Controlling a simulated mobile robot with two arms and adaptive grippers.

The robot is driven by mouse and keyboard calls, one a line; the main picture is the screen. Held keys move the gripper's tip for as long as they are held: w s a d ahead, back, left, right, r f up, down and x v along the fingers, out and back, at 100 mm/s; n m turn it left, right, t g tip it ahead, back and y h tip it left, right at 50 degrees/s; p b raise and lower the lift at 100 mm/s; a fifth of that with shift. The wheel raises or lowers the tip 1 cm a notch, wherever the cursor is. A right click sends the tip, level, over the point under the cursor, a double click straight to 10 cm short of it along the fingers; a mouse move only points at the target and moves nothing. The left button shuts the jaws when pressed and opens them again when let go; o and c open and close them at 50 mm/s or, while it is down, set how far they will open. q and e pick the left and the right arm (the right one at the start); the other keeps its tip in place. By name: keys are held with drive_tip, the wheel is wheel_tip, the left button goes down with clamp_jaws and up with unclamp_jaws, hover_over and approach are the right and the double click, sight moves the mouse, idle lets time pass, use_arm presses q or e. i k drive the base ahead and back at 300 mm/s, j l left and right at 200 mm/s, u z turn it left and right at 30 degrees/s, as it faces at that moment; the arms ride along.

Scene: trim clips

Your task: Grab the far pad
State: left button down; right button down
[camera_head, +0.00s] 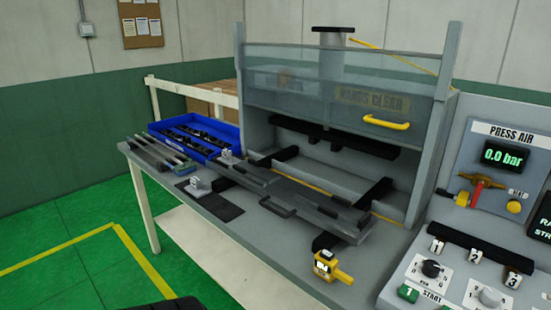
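Two dark flat squares lie on the grey bench left of the press. The nearer, larger one (222,208) is bare. The farther one (183,187) lies up and left of it, partly behind a small light-grey block (197,186). A second light-grey block (227,157) stands farther back, by the end of a long grey tray (312,203). I cannot tell for sure which of these is the far pad. Neither of my grippers can be made out; only a dark, unclear shape shows at the bottom left edge.
A blue bin (238,137) with dark parts stands at the back left, beside a rack of rods (150,153). The press has a raised clear guard with a yellow handle (386,122). A yellow device (330,267) sits at the bench front. A control panel (492,225) fills the right.

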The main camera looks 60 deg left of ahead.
sight(226, 157)
drive_tip(key=u, duration=2.2)
drive_tip(key=i+j, duration=0.15)
drive_tip(key=j, duration=0.2)
drive_tip(key=i+j, duration=0.2)
drive_tip(key=i+j+z, duration=0.1)
drive_tip(key=j, duration=0.35)
drive_tip(key=i+j, duration=0.2)
drive_tip(key=j, duration=0.15)
